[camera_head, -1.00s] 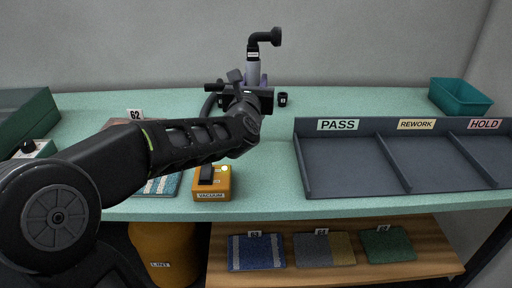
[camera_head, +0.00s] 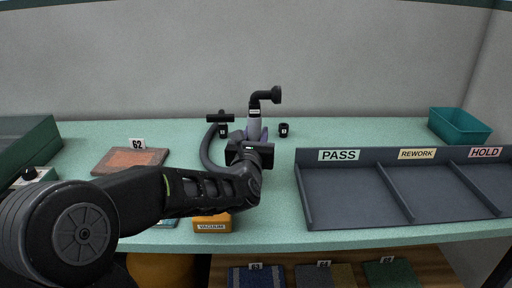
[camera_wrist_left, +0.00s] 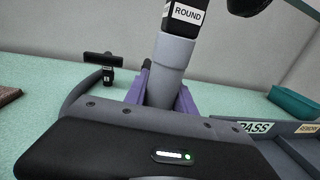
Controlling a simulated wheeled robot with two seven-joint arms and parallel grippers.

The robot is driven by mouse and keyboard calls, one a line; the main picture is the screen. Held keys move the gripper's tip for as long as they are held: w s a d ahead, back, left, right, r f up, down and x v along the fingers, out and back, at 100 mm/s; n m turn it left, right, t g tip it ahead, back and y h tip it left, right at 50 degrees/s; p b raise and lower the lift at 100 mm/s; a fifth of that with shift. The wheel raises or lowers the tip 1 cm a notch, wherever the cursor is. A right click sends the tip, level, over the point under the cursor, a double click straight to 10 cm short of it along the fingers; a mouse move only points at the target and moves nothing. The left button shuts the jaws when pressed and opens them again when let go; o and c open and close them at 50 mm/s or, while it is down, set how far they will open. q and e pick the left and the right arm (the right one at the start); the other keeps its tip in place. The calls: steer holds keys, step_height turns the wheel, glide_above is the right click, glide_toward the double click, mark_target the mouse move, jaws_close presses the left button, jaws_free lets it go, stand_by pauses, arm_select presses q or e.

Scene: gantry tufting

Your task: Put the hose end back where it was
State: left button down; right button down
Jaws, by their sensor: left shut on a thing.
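The hose end (camera_head: 254,122) is a grey tube topped by a black elbow nozzle (camera_head: 265,97). It stands about upright over the back of the table. In the left wrist view the grey tube (camera_wrist_left: 172,62) carries a black collar labelled ROUND (camera_wrist_left: 184,14). My left gripper (camera_head: 256,135) is shut on the tube, with purple fingers on both sides of it. The tube's lower end is hidden behind the gripper, so I cannot tell whether it touches anything. A grey hose (camera_head: 207,150) curves to the left of the gripper. My right gripper is out of view.
A black T-shaped nozzle (camera_head: 220,117) stands left of the hose end; a small black piece (camera_head: 284,130) stands right. An orange VACUUM box (camera_head: 212,224) sits below my forearm. A grey sorting tray (camera_head: 345,190) fills the right, with a teal bin (camera_head: 460,127) behind.

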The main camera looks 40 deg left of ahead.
arm_select(q)
steer(key=shift+f, duration=1.8)
steer(key=shift+f+b, duration=0.15)
steer(key=shift+b, duration=0.15)
steer(key=c, duration=1)
jaws_free()
steer(key=shift+c, duration=0.2)
